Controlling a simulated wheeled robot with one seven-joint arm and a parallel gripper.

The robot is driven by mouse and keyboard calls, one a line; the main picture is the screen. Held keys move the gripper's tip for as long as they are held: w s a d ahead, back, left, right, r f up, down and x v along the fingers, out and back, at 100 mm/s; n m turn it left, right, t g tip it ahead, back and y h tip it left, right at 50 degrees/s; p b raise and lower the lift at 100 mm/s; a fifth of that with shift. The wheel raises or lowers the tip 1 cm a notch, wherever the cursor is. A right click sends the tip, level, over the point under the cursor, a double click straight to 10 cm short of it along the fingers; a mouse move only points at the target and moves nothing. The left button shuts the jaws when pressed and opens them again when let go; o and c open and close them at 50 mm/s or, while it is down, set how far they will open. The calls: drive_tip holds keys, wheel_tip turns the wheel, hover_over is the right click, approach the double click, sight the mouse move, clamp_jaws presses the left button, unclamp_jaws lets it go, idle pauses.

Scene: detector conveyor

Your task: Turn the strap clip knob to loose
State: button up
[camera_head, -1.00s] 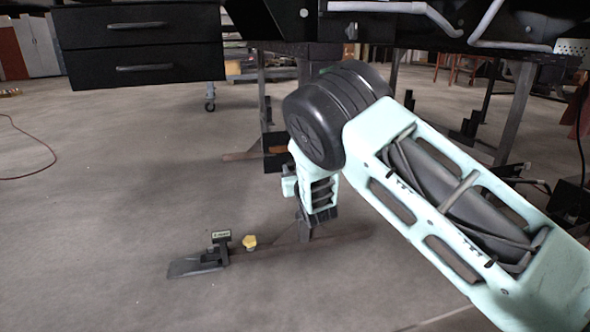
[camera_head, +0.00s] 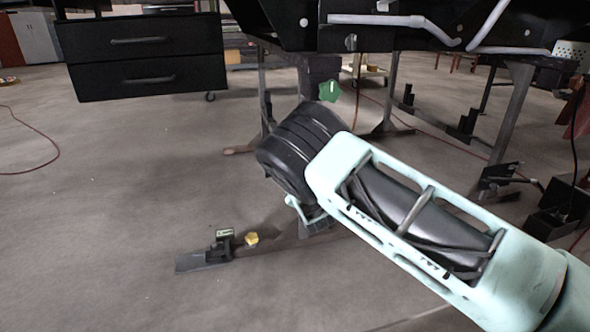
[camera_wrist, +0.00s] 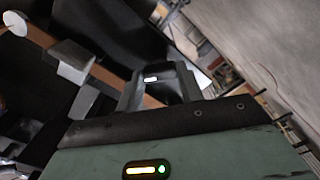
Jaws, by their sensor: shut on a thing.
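My gripper (camera_wrist: 163,88) shows in the wrist view, shut on a dark piece (camera_wrist: 152,76) with a short white mark. This piece may be the strap clip knob, but the fingers hide much of it and no label can be read. In the head view my arm hides the gripper. A green knob (camera_head: 330,91) with a white mark shows there beside a table leg. A yellow knob (camera_head: 251,239) sits on a low floor bar. I cannot tell from the frames whether either is the strap clip knob.
A small stand with a label plate (camera_head: 224,233) is beside the yellow knob. A black drawer unit (camera_head: 140,55) hangs at upper left. Dark machine legs (camera_head: 512,110) and a black box (camera_head: 560,215) are at right.

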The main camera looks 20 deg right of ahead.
drive_tip(key=shift+n+p, duration=1.2)
drive_tip(key=shift+n, duration=2.5)
drive_tip(key=shift+f, duration=0.1)
drive_tip(key=o, duration=1)
drive_tip(key=s+p, duration=0.6)
drive_tip(key=s, duration=1.1)
drive_tip(key=shift+s, duration=0.3)
